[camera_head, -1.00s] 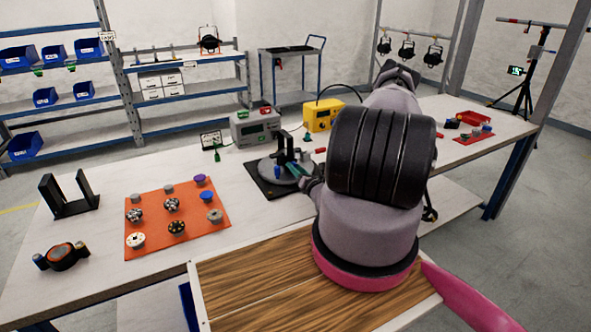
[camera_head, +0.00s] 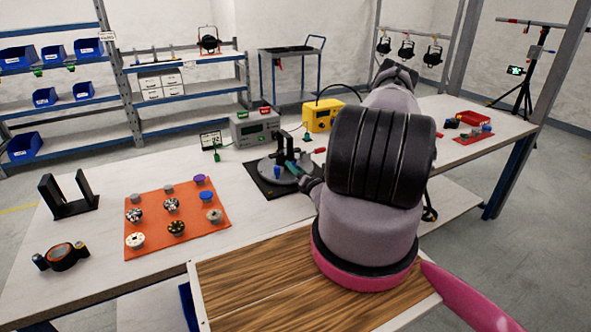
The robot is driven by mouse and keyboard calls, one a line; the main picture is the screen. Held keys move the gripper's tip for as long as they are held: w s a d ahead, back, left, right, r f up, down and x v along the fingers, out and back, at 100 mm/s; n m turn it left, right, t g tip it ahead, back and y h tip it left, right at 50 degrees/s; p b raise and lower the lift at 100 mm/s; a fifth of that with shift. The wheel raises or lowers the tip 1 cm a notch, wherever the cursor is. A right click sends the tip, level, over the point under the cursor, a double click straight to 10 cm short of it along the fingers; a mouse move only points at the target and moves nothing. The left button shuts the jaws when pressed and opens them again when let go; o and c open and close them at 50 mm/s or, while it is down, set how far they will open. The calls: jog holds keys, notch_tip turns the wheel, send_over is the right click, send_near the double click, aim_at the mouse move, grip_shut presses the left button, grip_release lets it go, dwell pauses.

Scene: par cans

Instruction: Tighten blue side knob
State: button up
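A blue knob (camera_head: 277,171) stands at the front of a round grey fixture (camera_head: 268,163) on a black base plate (camera_head: 270,187). A dark upright post (camera_head: 281,146) rises from the fixture. My gripper (camera_head: 293,168), with teal fingers, reaches in from the right, just right of the blue knob. I cannot tell whether it touches the knob or the post, or whether its fingers are open or shut. My arm hides the area to the right of the fixture. Another blue-topped piece (camera_head: 206,196) sits on the orange mat (camera_head: 150,240).
The mat holds several knobs and discs. A black bracket (camera_head: 68,201) and a dark roll-like tool (camera_head: 62,257) lie left of it. A grey meter box (camera_head: 254,127) and a yellow box (camera_head: 322,115) stand behind the fixture. The white bench is clear between mat and fixture.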

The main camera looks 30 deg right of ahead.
dwell(0.4)
jog(key=n, duration=0.7)
jog(key=shift+a, duration=0.1)
jog(key=shift+s+n, duration=0.3)
jog(key=shift+n, duration=0.2)
jog(key=s, duration=1)
jog(key=shift+s+d, duration=0.1)
jog(key=shift+d, duration=0.1)
jog(key=shift+a+m, duration=0.1)
jog(key=shift+m, duration=0.4)
jog(key=shift+f+m, duration=0.1)
jog(key=shift+m, duration=0.5)
jog(key=shift+f+m, duration=0.1)
jog(key=shift+m, duration=1.3)
